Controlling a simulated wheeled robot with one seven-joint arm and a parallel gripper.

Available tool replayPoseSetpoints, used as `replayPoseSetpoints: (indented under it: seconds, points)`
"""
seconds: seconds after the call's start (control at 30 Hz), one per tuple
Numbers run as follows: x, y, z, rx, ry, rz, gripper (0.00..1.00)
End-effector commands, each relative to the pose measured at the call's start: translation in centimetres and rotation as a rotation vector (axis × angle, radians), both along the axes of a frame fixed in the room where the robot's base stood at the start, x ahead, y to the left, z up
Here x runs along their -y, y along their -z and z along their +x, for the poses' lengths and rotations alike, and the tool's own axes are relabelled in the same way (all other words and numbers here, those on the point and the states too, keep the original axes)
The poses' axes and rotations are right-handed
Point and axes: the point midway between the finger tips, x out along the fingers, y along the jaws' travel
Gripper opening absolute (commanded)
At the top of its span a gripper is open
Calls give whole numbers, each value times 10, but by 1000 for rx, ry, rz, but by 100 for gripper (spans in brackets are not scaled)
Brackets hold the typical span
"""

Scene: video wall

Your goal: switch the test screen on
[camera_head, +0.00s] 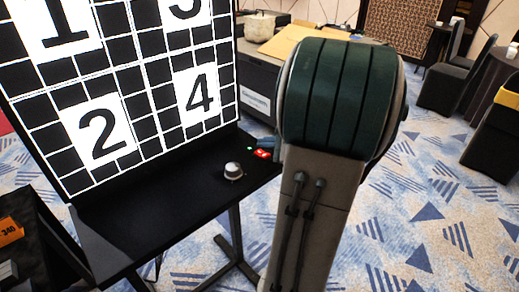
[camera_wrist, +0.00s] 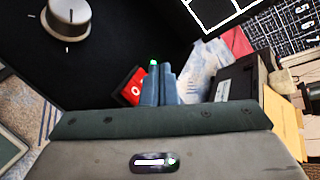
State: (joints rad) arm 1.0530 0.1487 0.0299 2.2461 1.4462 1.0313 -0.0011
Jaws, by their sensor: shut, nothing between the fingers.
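The test screen (camera_head: 150,75) stands at the left of the head view and shows a white grid on black with large numbers. Below it is a black shelf (camera_head: 150,205). A red switch (camera_head: 262,154) with white marks sits at the shelf's right end; it also shows in the wrist view (camera_wrist: 132,88). A small green light (camera_head: 250,148) is beside it. My gripper (camera_wrist: 158,72) is shut and empty, its blue-grey fingertips close to the right of the switch and partly covering it. I cannot tell whether they touch it. My arm hides much of the area behind.
A silver knob (camera_head: 233,170) stands on the shelf, left of the switch; it also shows in the wrist view (camera_wrist: 68,18). A black case with an orange label (camera_head: 10,232) is at lower left. A table with a pot (camera_head: 262,26) stands behind. Carpet is open at right.

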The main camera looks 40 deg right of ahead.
Motion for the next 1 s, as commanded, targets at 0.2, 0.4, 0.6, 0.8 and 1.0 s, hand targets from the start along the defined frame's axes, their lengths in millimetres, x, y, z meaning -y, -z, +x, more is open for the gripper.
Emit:
replayPoseSetpoints:
  seconds: [0.2, 0.4, 0.6, 0.8, 1.0]
  points:
    - [1, -20, -5, 2, 1, -1, 0]
    - [1, -39, -11, 1, 0, -1, 0]
    - [1, -48, -15, 1, 1, 0, 0]
    - [1, -47, -15, 1, 1, 0, 0]
    - [1, -46, -15, 0, 0, 0, 0]
